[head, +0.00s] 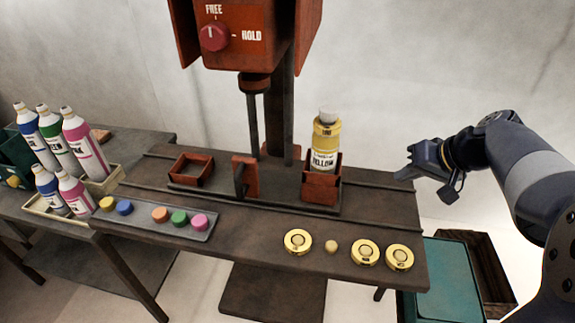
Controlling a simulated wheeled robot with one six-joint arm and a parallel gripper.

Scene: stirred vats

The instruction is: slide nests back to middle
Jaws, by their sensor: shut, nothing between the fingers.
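A dark sliding plate (272,199) lies on the bench between two rails. It carries two red square nests and an upright handle (245,178) between them. The left nest (191,170) is empty. The right nest (321,188) holds an upright yellow bottle (325,145) labelled YELLOW. The stirrer shaft (253,122) hangs from the red machine head, behind the handle and between the nests. My gripper (404,176) is shut and empty. It is in the air to the right of the yellow bottle, by the bench's right end, apart from the plate.
The red machine head (243,35) has a knob (214,37) marked FREE and HOLD. A tray (160,223) of coloured caps and several gold discs (365,252) lie along the bench's front. Paint bottles (82,145) stand at left. A teal-lidded box (455,275) is below right.

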